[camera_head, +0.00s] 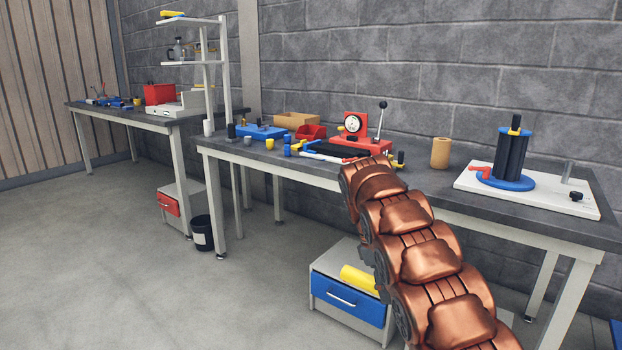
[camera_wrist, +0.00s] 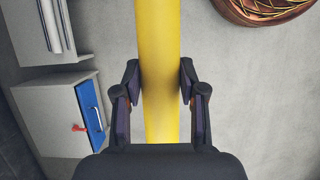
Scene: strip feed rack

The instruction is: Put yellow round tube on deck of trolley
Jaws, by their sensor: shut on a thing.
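The yellow round tube (camera_wrist: 158,35) runs from the top to the bottom of the wrist view, between the fingers of my gripper (camera_wrist: 160,85). The gripper is shut on it, one finger on each side. In the head view a yellow tube end (camera_head: 357,279) shows left of my copper arm, in front of or above the drawer cabinet; the arm hides the rest of it and my gripper. I cannot make out a trolley or its deck for sure in either view.
The cabinet with a blue drawer (camera_head: 347,300) stands under the workbench (camera_head: 455,205), which carries a gauge press (camera_head: 354,128) and a blue-based fixture (camera_head: 511,158). The cabinet also shows in the wrist view (camera_wrist: 50,110). A black bin (camera_head: 202,233) stands left. The floor at front left is clear.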

